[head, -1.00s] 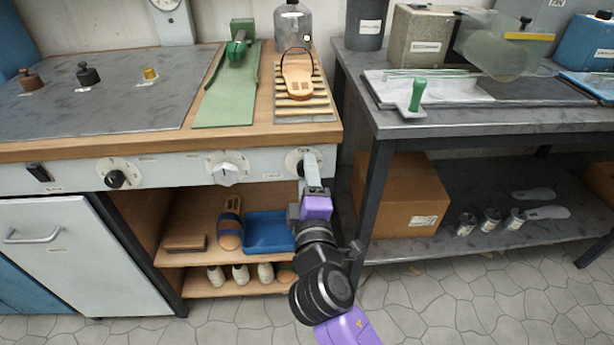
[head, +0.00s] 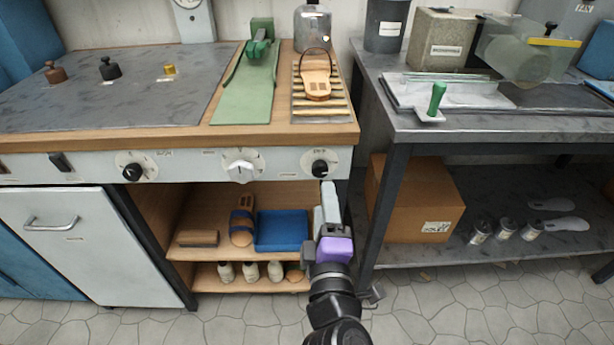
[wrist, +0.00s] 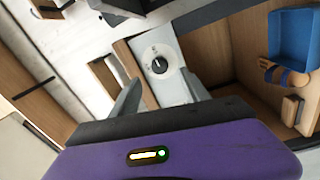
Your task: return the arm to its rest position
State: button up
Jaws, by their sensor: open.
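My gripper (head: 327,205) is in front of the right end of the workbench, below the rightmost dial (head: 319,167). In the wrist view my gripper (wrist: 160,92) shows two fingers spread apart, with nothing between them. A dial (wrist: 158,64) on the white panel lies beyond the fingers, apart from them as far as I can tell. My arm reaches up from the bottom of the head view.
A sandal (head: 316,85) lies on a slatted rack on the bench (head: 285,134). A grey table (head: 480,128) stands right, with a cardboard box (head: 415,205) underneath. The tiled floor in front is clear.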

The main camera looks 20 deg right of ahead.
jog(key=s+a+f+m+t+y, duration=0.1)
jog(key=s+a+f+m+y, duration=0.2)
jog(key=s+a+y, duration=0.35)
jog(key=s+d+f+m+g, duration=0.1)
jog(key=s+d+m, duration=0.2)
jog(key=s, duration=0.6)
jog(key=s+d+f+m+g, duration=0.1)
jog(key=s+d+f+m, duration=0.15)
jog(key=s, duration=0.75)
jog(key=s+d+m+g, duration=0.1)
jog(key=s+d+m, duration=0.3)
jog(key=s, duration=0.5)
notch_tip(320, 180, up, 16)
jog(key=p, duration=1.6)
jog(key=shift+s+a+f+g+h, duration=0.25)
jog(key=shift+s+g+h, duration=0.1)
jog(key=shift+h, duration=0.1)
